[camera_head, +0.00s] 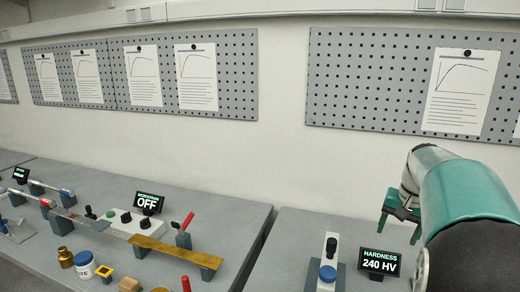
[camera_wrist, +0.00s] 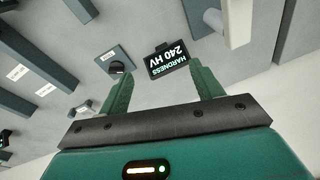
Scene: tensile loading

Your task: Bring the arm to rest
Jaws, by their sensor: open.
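My arm comes in from the right edge of the head view, its teal and black links bent over the right-hand bench. My gripper (camera_head: 402,207) hangs near the wall side of that bench, above the hardness display. In the wrist view my gripper (camera_wrist: 158,85) shows two green fingers spread apart with nothing between them. The hardness display (camera_head: 379,262), reading 240 HV, stands below it; it also shows beyond the fingers in the wrist view (camera_wrist: 170,58). The hardness tester (camera_head: 328,270) with a blue round part stands left of the display.
The left bench (camera_head: 225,225) carries a control box (camera_head: 125,222) with an OFF display (camera_head: 148,203), a brass-coloured strip (camera_head: 175,250), red-handled clamps and small jars (camera_head: 83,264). A gap separates the two benches. Pegboards (camera_head: 400,75) with graph sheets hang on the wall behind.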

